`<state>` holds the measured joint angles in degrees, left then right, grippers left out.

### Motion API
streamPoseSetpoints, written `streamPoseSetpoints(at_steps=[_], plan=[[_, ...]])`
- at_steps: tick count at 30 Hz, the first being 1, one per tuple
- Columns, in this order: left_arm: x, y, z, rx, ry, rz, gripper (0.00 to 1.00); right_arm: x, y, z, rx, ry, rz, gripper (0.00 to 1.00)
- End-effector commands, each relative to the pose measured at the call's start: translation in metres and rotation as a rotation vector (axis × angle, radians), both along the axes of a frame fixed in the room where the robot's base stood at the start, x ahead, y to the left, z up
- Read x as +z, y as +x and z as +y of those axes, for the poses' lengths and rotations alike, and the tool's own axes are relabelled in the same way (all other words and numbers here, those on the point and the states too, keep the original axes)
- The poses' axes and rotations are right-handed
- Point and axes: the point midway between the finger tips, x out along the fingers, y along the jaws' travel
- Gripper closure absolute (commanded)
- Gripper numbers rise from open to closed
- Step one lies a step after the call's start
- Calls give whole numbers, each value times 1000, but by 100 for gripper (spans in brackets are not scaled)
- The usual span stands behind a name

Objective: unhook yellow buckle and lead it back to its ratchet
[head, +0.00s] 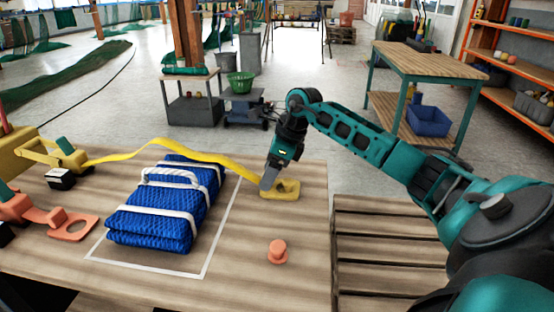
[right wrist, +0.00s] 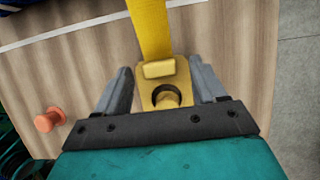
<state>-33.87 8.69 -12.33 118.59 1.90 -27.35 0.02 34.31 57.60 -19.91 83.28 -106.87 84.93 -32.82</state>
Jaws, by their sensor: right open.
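The yellow buckle (head: 285,190) lies at the right edge of the wooden table. A yellow strap (head: 170,147) runs from the buckle over the blue net bundle (head: 168,208) to the yellow ratchet (head: 45,155) at the left. My right gripper (head: 268,180) is open at the buckle. In the right wrist view its fingers (right wrist: 165,88) stand on either side of the buckle, apparently not clamped on it. My left gripper is not in view.
An orange peg (head: 278,251) stands on the table in front of the buckle. An orange ratchet with a holed buckle (head: 73,228) lies at the left. A white outline (head: 207,262) surrounds the bundle. A slatted wooden surface (head: 385,240) is right of the table.

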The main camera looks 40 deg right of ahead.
Motion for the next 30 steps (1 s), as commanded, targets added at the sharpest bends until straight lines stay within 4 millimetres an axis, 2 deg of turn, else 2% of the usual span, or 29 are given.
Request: streamPoseSetpoints(at_steps=[4,13,30], plan=[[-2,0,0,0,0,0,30,-8,3,2,0,0,0,30],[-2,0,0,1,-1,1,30,-9,3,2,0,0,0,31],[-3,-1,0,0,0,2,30,-9,3,2,0,0,0,85]])
